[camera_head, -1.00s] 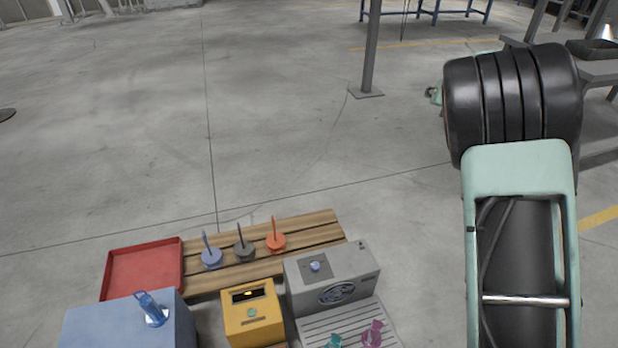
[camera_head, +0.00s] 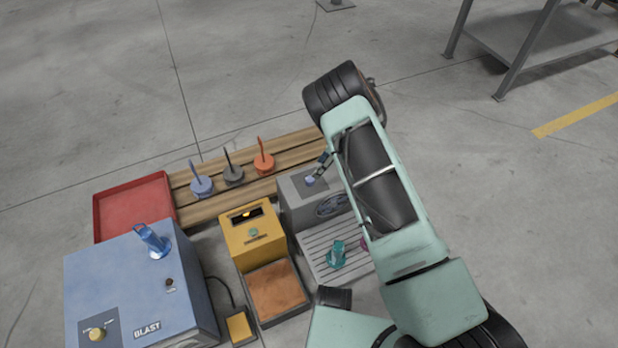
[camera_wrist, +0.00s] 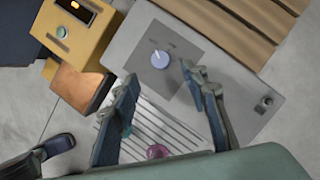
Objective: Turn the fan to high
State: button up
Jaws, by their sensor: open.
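The fan unit is a grey box (camera_head: 292,203) with a round fan grille (camera_head: 333,205) on its front and a slatted tray before it. Its light-blue dial knob (camera_head: 309,181) sits on a darker square plate on top. The knob also shows in the wrist view (camera_wrist: 160,59), with a white pointer mark and small labels too blurred to read. My gripper (camera_head: 324,160) is above the grey box, close to the knob. In the wrist view my gripper (camera_wrist: 159,73) is open and empty, its fingers apart on either side below the knob, with no contact visible.
A yellow box (camera_head: 253,240) with a lit display stands left of the fan. A blue BLAST box (camera_head: 140,285) and red tray (camera_head: 135,207) are farther left. Several pegs stand on the wooden pallet (camera_head: 290,153) behind. A teal object (camera_head: 337,254) lies on the slatted tray.

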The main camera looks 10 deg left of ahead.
aim_at(310, 178)
jog(key=b+x, duration=0.2)
jog(key=x, duration=0.6)
jog(key=shift+c, duration=0.2)
grip_shut()
jog(key=shift+r, duration=0.1)
